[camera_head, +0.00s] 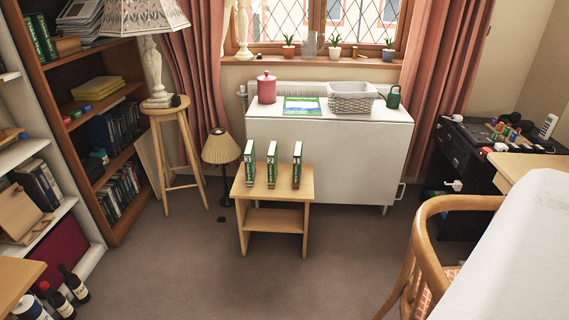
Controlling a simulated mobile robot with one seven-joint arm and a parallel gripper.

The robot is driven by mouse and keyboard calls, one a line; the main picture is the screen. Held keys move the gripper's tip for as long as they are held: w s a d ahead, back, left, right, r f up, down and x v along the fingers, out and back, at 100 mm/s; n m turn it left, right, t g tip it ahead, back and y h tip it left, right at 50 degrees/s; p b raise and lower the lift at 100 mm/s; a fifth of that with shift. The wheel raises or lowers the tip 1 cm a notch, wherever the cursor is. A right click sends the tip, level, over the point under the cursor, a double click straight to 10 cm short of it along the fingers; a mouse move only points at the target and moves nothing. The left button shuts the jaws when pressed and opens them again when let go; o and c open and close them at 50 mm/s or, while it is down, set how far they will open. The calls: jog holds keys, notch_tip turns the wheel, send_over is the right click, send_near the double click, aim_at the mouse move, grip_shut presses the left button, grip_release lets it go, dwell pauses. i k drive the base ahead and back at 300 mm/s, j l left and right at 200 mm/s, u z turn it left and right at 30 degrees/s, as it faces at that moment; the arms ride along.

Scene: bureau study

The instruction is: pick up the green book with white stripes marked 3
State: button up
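Three green books with white stripes stand upright and apart on a small wooden side table (277,194) in the middle of the room. The left one, the book marked 3 (249,163), shows a 3 on its spine. The middle one, the book marked 2 (271,165), shows a 2. The right book (297,165) has a mark too small to read surely. My gripper is not in view.
A white cabinet (325,165) with a basket (352,98) stands behind the table. A lamp (221,150) and a stool (168,112) are to its left, a wooden chair (418,250) at front right. Bottles (73,282) stand at lower left. Floor before the table is clear.

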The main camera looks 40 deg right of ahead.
aim_at(249, 155)
jog(key=i+z, duration=0.2)
jog(key=z, duration=0.65)
jog(key=i+j+z, duration=0.6)
jog(key=j, duration=0.15)
jog(key=i+j, duration=0.45)
jog(key=j, duration=0.15)
jog(key=i+j, duration=0.15)
jog(key=i, duration=0.3)
jog(key=i+z, duration=0.05)
